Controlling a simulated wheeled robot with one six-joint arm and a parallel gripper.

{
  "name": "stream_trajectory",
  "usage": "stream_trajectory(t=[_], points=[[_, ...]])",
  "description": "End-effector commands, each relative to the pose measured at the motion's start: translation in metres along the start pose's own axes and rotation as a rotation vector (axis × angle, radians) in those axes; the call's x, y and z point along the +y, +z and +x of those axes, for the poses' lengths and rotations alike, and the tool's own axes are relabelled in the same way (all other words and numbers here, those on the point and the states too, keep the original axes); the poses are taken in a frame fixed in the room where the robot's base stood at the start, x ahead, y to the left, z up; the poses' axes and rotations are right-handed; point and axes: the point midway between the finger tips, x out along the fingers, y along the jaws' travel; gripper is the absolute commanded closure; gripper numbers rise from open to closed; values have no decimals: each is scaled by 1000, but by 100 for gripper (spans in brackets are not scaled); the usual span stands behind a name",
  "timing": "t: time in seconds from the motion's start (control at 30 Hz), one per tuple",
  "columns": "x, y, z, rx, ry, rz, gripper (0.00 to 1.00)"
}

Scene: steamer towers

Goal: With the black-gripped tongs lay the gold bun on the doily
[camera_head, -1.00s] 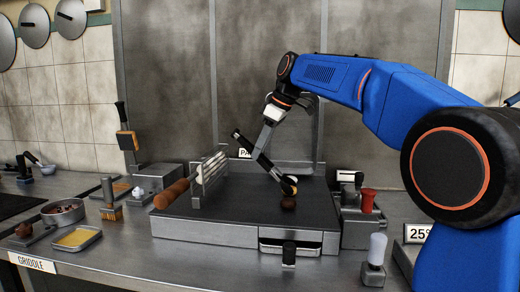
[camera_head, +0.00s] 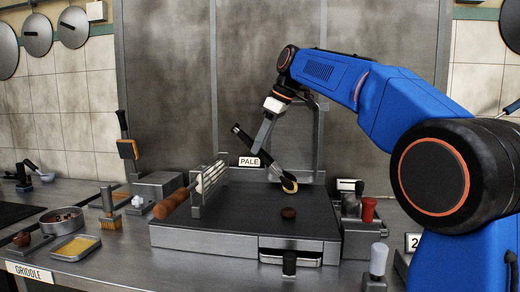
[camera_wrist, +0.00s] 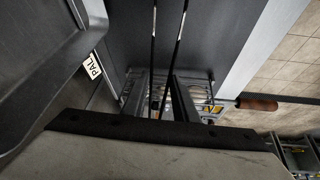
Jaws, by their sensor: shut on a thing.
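My gripper (camera_head: 262,140) is shut on the black-gripped tongs (camera_head: 243,135), above the dark flat plate in the head view. In the wrist view two thin dark tong arms (camera_wrist: 180,25) run away from me, slightly apart. I cannot make out a gold bun or a doily for certain.
The dark plate (camera_head: 250,222) stands on a steel block. A wire rack with a wooden handle (camera_head: 171,204) is at its left. A "PALE" sign (camera_head: 248,161) stands at its back. A red-topped item (camera_head: 368,209) is at right, with trays and a bowl (camera_head: 61,220) at left.

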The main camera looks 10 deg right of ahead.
Motion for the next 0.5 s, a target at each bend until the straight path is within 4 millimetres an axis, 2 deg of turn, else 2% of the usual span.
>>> stream_trajectory(t=[0.5], points=[[2,-12,-25,0,1,0,87]])
